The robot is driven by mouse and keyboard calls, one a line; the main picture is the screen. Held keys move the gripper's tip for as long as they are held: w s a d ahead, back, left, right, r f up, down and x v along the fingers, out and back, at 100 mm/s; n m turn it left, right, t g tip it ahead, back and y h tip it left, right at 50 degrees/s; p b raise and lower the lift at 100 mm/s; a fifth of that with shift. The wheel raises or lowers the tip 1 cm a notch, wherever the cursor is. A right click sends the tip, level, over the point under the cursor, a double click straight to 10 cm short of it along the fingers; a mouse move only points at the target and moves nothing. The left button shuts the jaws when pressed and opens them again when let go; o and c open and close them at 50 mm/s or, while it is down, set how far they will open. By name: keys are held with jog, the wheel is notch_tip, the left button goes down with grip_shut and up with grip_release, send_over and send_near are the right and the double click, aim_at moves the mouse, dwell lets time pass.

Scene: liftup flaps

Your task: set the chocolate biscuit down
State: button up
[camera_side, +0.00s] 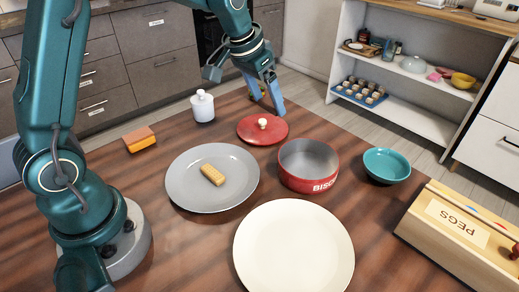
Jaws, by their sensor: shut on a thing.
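My gripper (274,102) is above the far part of the table, just behind and above the red lid. Its jaws are shut, and the chocolate biscuit between them is hidden by the fingers from this side. A plain tan biscuit (212,174) lies on the grey plate (188,188) at the middle left. The red tin (308,182), with lettering starting "BISC", stands open right of the plate. Its red lid (252,131) with a pale knob lies flat on the table. A cream plate (293,252) at the front looks empty.
A white lidded jar (202,106) and an orange-and-brown sponge (139,139) stand at the back left. A teal bowl (386,165) and a wooden pegs box (462,232) are at the right. Something yellow, partly hidden, is behind my gripper. Bare wood shows between the dishes.

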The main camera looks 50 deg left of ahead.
jog(key=shift+s+d+f+m+h, duration=0.2)
jog(key=shift+s+m+h, duration=0.25)
jog(key=shift+m, duration=0.45)
jog(key=m+g+h, duration=0.4)
jog(key=m+g, duration=0.1)
jog(key=m, duration=1.2)
send_over(294, 252)
jog(key=a, duration=0.2)
jog(key=shift+y, duration=0.25)
notch_tip(294, 252, down, 6)
jog(key=shift+d+r, duration=0.15)
jog(key=shift+d, duration=0.15)
jog(key=shift+f, duration=2.1)
jog(key=shift+f, duration=0.15)
jog(key=o, duration=1.2)
